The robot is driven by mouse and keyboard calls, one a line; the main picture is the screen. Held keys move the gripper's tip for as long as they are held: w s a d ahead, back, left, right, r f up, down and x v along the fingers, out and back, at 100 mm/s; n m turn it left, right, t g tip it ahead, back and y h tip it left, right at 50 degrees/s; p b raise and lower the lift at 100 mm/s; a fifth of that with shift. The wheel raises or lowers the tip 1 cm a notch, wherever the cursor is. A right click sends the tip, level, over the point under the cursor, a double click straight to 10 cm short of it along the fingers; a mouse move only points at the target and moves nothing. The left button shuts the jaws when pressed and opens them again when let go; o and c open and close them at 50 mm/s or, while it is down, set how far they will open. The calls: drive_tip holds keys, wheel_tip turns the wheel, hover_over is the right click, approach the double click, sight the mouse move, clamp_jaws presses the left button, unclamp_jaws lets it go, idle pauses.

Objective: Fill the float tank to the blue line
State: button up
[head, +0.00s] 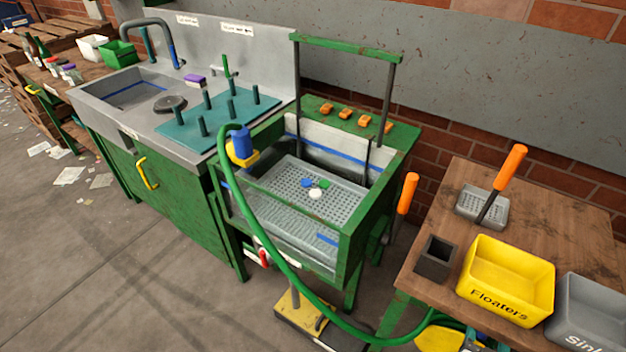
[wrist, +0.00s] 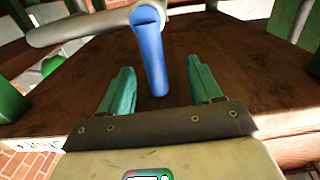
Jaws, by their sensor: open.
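The float tank (head: 345,215) stands in a green frame in the head view. A blue line (head: 340,160) runs along its pale inner back wall, and blue marks show on its clear front. I cannot tell the water level. A perforated grey tray (head: 290,182) inside bears a blue, a green and a white piece. A green hose (head: 250,212) with a blue and yellow fitting (head: 241,147) rests at the tank's left rim. My gripper (wrist: 160,66) shows only in the wrist view, its teal fingers apart. A blue rod (wrist: 151,62) on a grey pipe appears ahead between them; contact is unclear.
Left of the tank are a sink (head: 120,92) and a teal peg board (head: 208,122). A wooden table (head: 425,215) at right holds a yellow Floaters bin (head: 507,282), a grey bin (head: 590,318) and a dark box (head: 436,260).

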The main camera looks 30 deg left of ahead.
drive_tip(key=s+p, duration=0.3)
drive_tip(key=s, duration=0.5)
idle(0.4)
idle(0.5)
drive_tip(key=s+d+r+g, duration=0.3)
drive_tip(key=s+g, duration=0.2)
drive_tip(key=s, duration=0.5)
drive_tip(key=s+d+r+g, duration=0.3)
drive_tip(key=s+g, duration=0.3)
drive_tip(key=s, duration=0.4)
drive_tip(key=s+d+r+g, duration=0.3)
drive_tip(key=s+g, duration=0.3)
drive_tip(key=s, duration=0.4)
drive_tip(key=shift+s+d+r+m, duration=0.2)
drive_tip(key=shift+d+r+m, duration=0.1)
drive_tip(key=shift+d+m, duration=0.15)
